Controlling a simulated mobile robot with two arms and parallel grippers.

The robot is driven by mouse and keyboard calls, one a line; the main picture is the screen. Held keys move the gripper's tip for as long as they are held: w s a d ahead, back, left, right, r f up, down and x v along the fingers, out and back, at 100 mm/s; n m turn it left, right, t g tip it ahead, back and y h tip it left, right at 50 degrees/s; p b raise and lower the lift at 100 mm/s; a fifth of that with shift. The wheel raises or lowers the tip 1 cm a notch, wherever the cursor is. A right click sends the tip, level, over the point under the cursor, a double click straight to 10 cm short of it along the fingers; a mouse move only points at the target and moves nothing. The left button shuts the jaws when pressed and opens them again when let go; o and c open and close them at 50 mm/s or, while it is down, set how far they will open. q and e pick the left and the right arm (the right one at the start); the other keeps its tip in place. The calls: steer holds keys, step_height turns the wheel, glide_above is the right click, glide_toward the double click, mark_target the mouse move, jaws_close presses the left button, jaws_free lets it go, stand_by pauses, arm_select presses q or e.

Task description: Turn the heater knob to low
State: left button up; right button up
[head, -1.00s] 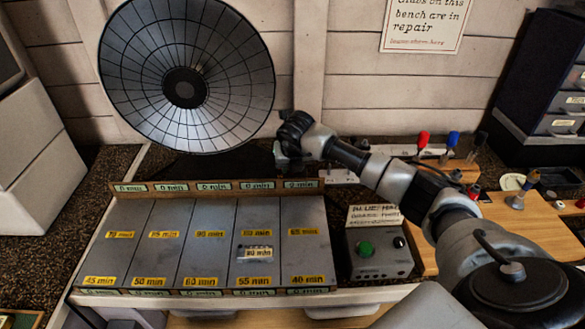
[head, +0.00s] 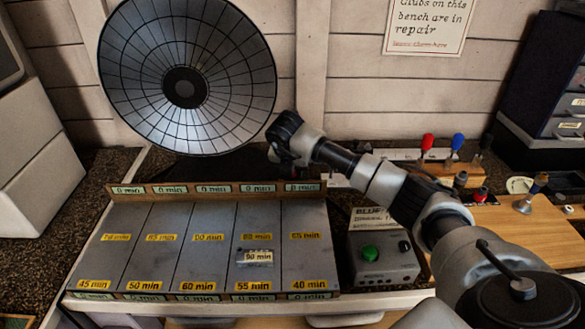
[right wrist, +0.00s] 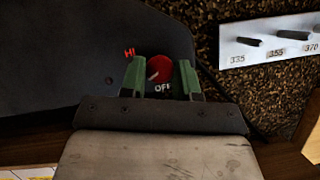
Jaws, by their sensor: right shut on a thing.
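The heater with its round dish (head: 185,75) stands at the back of the bench in the head view. Its red knob (right wrist: 160,67) shows in the right wrist view on the dark base, with a red "HI" at its upper left and a white "OFF" just below. A pale pointer mark on the knob seems to face lower left; no low label shows. My right gripper (right wrist: 159,76) has its green fingers on both sides of the knob, shut on it. In the head view the right gripper (head: 277,140) is beside the dish's lower right edge, its fingertips hidden. My left gripper is out of view.
A grey panel of timed slots (head: 210,245) lies in front of the heater. A grey box with a green button (head: 380,255) stands right of it. A white strip with numbered pegs (right wrist: 270,45) is close to the right gripper. Tools stand further right.

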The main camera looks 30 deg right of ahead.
steer(key=shift+r, duration=0.1)
steer(key=o, duration=0.9)
steer(key=b+v, duration=0.2)
steer(key=v, duration=0.8)
steer(key=shift+r, duration=0.3)
steer(key=shift+s+a+f, duration=0.1)
steer(key=shift+s+a, duration=0.05)
